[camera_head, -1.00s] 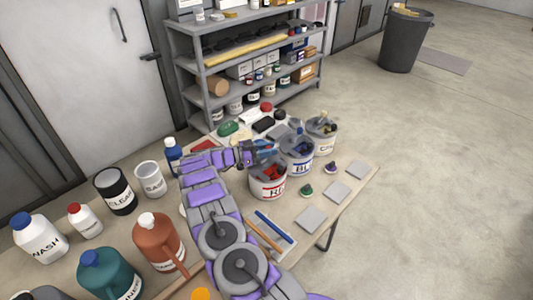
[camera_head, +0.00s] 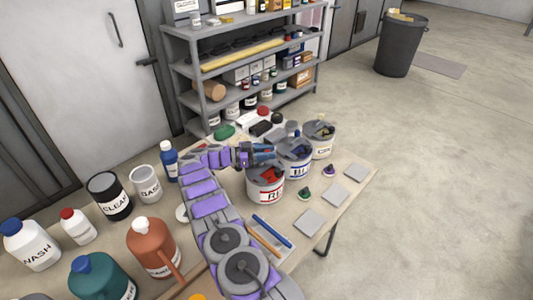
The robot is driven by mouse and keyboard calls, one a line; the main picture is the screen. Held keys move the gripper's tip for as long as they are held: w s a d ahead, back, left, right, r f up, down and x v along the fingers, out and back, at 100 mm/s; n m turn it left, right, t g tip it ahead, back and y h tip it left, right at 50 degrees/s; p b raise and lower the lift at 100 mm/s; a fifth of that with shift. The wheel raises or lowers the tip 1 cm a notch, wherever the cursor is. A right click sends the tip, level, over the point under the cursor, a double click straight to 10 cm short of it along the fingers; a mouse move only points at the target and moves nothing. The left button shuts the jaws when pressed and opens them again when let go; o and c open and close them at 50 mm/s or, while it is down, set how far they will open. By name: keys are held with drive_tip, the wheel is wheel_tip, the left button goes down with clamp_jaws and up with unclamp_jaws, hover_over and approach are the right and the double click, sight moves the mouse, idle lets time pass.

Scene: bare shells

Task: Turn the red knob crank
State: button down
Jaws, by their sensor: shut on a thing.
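My gripper (camera_head: 268,153) is at the end of my purple and grey arm, above the rear rim of the paint can with red in it (camera_head: 266,190). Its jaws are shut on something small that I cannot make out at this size. A red knob crank does not show clearly, and my gripper and wrist may hide it. Red and dark shapes show inside the can's mouth. A small round red thing (camera_head: 264,111) lies farther back, beyond my gripper and apart from it.
A blue-labelled can (camera_head: 295,163) and a third can (camera_head: 320,140) stand right of the gripper. Bottles, including a blue one (camera_head: 168,161), stand left of my arm. Grey square tiles (camera_head: 333,194) lie at the right. A shelf (camera_head: 180,72) stands behind the table.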

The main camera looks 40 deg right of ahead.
sight(267, 150)
drive_tip(key=c, duration=1)
unclamp_jaws()
drive_tip(key=shift+o, duration=0.2)
wheel_tip(267, 150, up, 4)
drive_tip(key=shift+f+p, duration=0.1)
drive_tip(key=shift+p, duration=0.85)
drive_tip(key=shift+s+a+p, duration=0.35)
drive_tip(key=shift+s+a, duration=0.4)
drive_tip(key=shift+s, duration=0.3)
drive_tip(key=s+a+r+p, duration=0.1)
drive_tip(key=s+a+p, duration=0.1)
drive_tip(key=s+a, duration=0.5)
drive_tip(key=s, duration=0.4)
drive_tip(key=shift+a+p, duration=0.3)
